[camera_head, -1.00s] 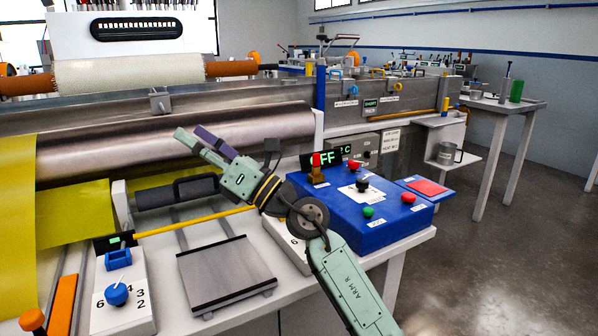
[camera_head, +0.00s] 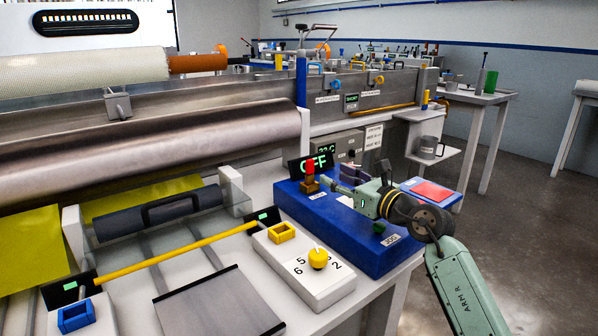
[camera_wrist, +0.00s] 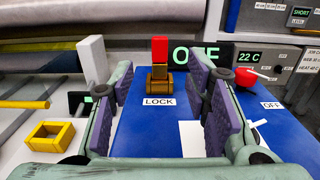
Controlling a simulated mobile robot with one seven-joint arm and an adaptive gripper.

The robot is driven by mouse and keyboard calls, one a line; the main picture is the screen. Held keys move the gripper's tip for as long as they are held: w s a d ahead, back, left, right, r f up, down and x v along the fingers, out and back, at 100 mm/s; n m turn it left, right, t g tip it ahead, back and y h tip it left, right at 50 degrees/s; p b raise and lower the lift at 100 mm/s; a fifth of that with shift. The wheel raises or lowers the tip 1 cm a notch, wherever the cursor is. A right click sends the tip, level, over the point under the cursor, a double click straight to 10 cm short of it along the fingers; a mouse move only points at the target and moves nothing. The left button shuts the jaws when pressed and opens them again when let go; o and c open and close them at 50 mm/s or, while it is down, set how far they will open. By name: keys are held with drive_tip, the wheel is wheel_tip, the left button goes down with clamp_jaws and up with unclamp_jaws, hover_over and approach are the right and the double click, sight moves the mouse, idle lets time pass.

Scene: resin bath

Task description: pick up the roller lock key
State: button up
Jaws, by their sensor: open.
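The roller lock key is a red upright key (camera_head: 310,167) in a brass lock block (camera_head: 310,185) on the blue control box (camera_head: 288,210), by the LOCK label. In the wrist view the red key (camera_wrist: 159,49) stands upright in the brass lock (camera_wrist: 160,86), centred ahead between my two purple-padded fingers. My gripper (camera_head: 338,181) is open and empty, low over the blue box to the right of the key in the head view. In the wrist view my gripper (camera_wrist: 162,85) has a finger on each side, apart from the key.
A display reading OFF (camera_head: 318,162) stands close behind the key. A white panel with a yellow knob (camera_head: 318,258) and a yellow socket (camera_head: 282,232) lies to the left. A red pad (camera_head: 432,190) lies to the right. Rollers (camera_head: 150,150) run behind.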

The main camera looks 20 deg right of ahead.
sight(311, 165)
drive_tip(key=p+x, duration=0.1)
drive_tip(key=x, duration=0.3)
drive_tip(key=shift+w+r, duration=0.15)
drive_tip(key=shift+w, duration=0.1)
drive_tip(key=shift+p+x, duration=0.6)
drive_tip(key=shift+x, duration=2.55)
drive_tip(key=shift+a, duration=0.15)
drive_tip(key=shift+c, duration=0.2)
drive_tip(key=shift+s, duration=0.1)
clamp_jaws()
